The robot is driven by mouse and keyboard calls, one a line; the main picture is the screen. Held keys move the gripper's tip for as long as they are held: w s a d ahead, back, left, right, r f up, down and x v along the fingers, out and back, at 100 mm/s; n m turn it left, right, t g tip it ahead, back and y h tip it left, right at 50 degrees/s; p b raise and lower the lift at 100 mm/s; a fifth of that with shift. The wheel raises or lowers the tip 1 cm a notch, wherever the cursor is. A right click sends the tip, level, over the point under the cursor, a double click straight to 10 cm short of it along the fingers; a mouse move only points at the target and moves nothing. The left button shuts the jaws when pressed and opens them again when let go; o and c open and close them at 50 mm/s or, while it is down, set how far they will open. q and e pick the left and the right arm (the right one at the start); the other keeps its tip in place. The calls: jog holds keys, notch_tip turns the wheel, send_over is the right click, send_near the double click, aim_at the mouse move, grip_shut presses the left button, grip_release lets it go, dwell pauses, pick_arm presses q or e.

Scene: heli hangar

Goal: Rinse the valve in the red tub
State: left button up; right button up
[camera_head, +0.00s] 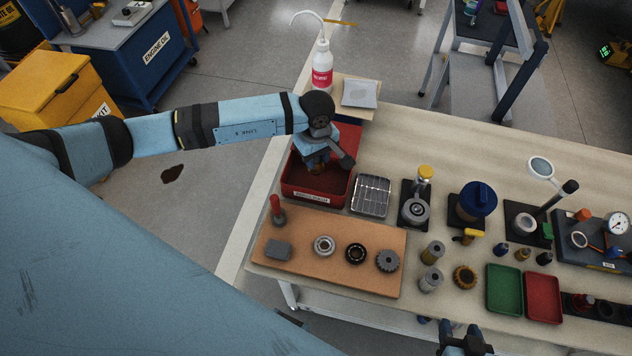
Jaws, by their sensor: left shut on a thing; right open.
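The red tub (286,187) stands at the left end of the workbench, with a white label on its front wall and dark red liquid inside. My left gripper (316,163) points down inside the tub. It is shut on the valve, which is mostly hidden by the gripper; only a small brownish part shows low in the tub. I cannot tell how deep the valve sits in the liquid. My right gripper (465,343) is open and empty at the bottom edge of the view, in front of the bench.
A wire rack (371,195) stands right of the tub. A brown board (335,230) with several metal parts lies in front of it. A wash bottle (322,66) stands behind the tub. Green (504,289) and red (543,298) trays lie at the right front. The bench's back middle is clear.

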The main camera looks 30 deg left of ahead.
dwell(0.3)
pick_arm(q)
jog(key=shift+r+p, duration=0.85)
jog(key=shift+r, duration=1.2)
